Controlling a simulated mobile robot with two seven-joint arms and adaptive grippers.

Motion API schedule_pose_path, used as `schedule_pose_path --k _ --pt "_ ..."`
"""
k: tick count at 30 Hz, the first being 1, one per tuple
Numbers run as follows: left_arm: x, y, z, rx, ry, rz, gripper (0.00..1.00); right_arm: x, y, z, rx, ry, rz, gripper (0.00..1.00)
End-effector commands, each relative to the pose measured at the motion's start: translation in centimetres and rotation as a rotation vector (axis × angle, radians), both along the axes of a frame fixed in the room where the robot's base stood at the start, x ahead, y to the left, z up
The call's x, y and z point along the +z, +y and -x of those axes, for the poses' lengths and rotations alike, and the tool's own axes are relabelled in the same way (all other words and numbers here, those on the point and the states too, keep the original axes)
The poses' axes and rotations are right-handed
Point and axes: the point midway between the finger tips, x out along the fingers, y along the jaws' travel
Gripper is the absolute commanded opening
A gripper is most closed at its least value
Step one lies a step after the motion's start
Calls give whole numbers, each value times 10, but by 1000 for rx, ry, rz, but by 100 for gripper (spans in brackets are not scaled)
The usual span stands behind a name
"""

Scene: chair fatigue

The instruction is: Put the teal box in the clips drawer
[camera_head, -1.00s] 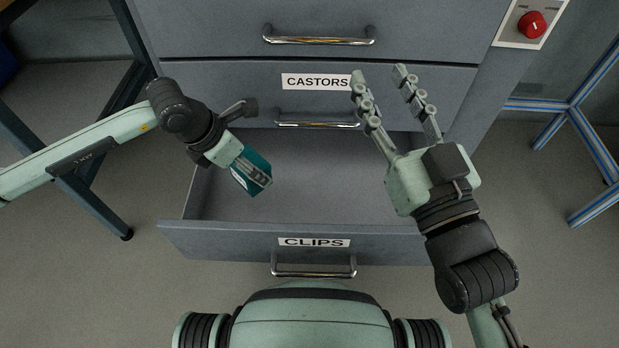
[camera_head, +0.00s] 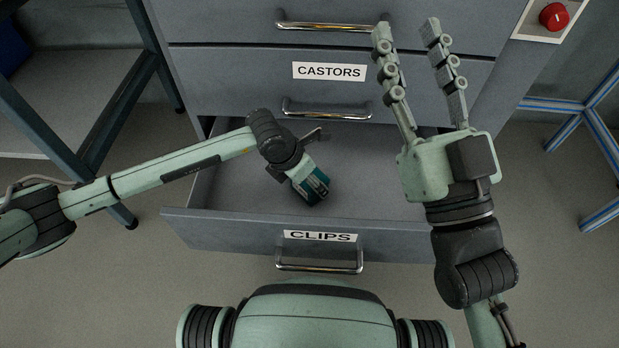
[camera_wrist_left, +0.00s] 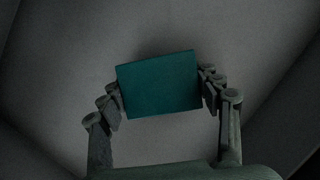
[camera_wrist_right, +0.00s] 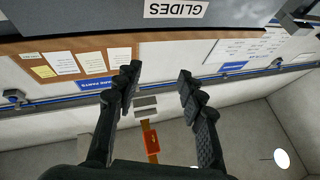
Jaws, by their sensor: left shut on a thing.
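The teal box (camera_head: 311,187) is in my left gripper (camera_head: 308,184), over the inside of the open clips drawer (camera_head: 377,240). In the left wrist view the teal box (camera_wrist_left: 158,84) sits between the two fingers, which press on its sides; the grey drawer interior lies beyond it. I cannot tell how far it is above the drawer floor. The drawer carries a CLIPS label and a metal handle. My right gripper (camera_head: 412,33) is open and empty, raised in front of the cabinet at the right; its spread fingers also show in the right wrist view (camera_wrist_right: 160,88).
The castors drawer (camera_head: 430,85) above is shut, and its handle (camera_head: 326,110) sticks out over the open drawer. A red button (camera_head: 553,16) is at the upper right. A dark table frame (camera_head: 85,165) stands left and a blue-striped frame (camera_head: 575,108) right. The visible drawer floor is bare.

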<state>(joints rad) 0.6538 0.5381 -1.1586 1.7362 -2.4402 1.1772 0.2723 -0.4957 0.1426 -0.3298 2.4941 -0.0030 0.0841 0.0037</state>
Motion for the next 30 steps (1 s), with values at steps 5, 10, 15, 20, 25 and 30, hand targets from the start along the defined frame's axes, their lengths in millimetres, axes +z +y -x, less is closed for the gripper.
schedule_pose_path --k 5,10,15,20,25,30 --pt "1 0 0 0 -1 1 30 0 0 0 0 0 0 40" --pt "0 0 0 0 -1 1 71 3 -1 1 -1 -18 -6 40" --pt "0 0 0 0 -1 1 85 3 -1 1 -1 -17 -5 40" --pt "0 0 0 0 -1 1 85 3 -1 1 -1 -17 -5 40" --pt "4 0 0 0 -1 1 85 2 0 0 0 -2 -1 40" --pt "30 8 7 -1 -3 1 85 -8 3 -2 7 75 24 40"
